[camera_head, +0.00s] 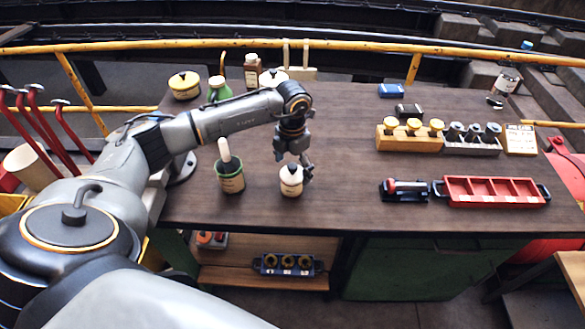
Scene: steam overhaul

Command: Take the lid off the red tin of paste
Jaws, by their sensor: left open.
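A small rounded cream tin (291,184) with a dark knob on top stands near the front edge of the workbench. I see no clearly red tin of paste, and I cannot tell whether this one is it. My left gripper (295,165) points down at the tin's top, open, with one finger just to the right of the tin. I cannot tell whether it touches the lid or knob. My right gripper is not in view.
A green-rimmed pot (230,178) with a pale handle stands left of the cream tin. A yellow tin (184,86) and bottles stand behind my left arm. A red compartment tray (494,191) lies at the right. The middle of the workbench (345,150) is clear.

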